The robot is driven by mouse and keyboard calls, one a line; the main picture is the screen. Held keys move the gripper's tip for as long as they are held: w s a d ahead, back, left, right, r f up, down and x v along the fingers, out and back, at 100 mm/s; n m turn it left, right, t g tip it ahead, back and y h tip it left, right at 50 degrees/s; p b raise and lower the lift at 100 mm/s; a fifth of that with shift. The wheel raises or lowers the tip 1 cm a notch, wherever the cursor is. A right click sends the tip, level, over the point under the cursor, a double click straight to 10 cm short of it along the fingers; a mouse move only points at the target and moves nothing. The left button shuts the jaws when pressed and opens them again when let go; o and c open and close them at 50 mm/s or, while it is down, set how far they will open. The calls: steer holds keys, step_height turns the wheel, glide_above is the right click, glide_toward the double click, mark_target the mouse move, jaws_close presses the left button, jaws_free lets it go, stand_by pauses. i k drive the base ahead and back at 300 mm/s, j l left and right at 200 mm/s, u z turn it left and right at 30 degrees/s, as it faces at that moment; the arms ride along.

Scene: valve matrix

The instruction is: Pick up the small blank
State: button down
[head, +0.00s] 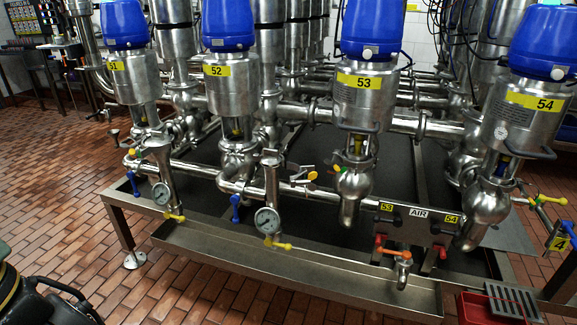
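I cannot make out a small blank for certain anywhere in the head view. Many small steel fittings and caps sit along the pipes, and none is clearly a loose blank. My gripper is not in view, so its state and any hold on a thing are hidden.
A steel valve rack with blue-topped valves (227,85) fills the view. Gauges (267,220), coloured handles and a tap (403,268) stick out at its front. A steel drip tray (290,272) runs below. A red tray with a grey grate (513,299) is lower right. Tiled floor (60,200) lies open left.

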mark_target(272, 157)
steer(key=u, duration=0.35)
steer(key=l+u, duration=0.8)
steer(key=l, duration=0.2)
steer(key=k+l+u, duration=0.1)
steer(key=l, duration=0.6)
steer(key=k+l, duration=0.1)
steer(key=l, duration=0.55)
steer(key=u, duration=0.05)
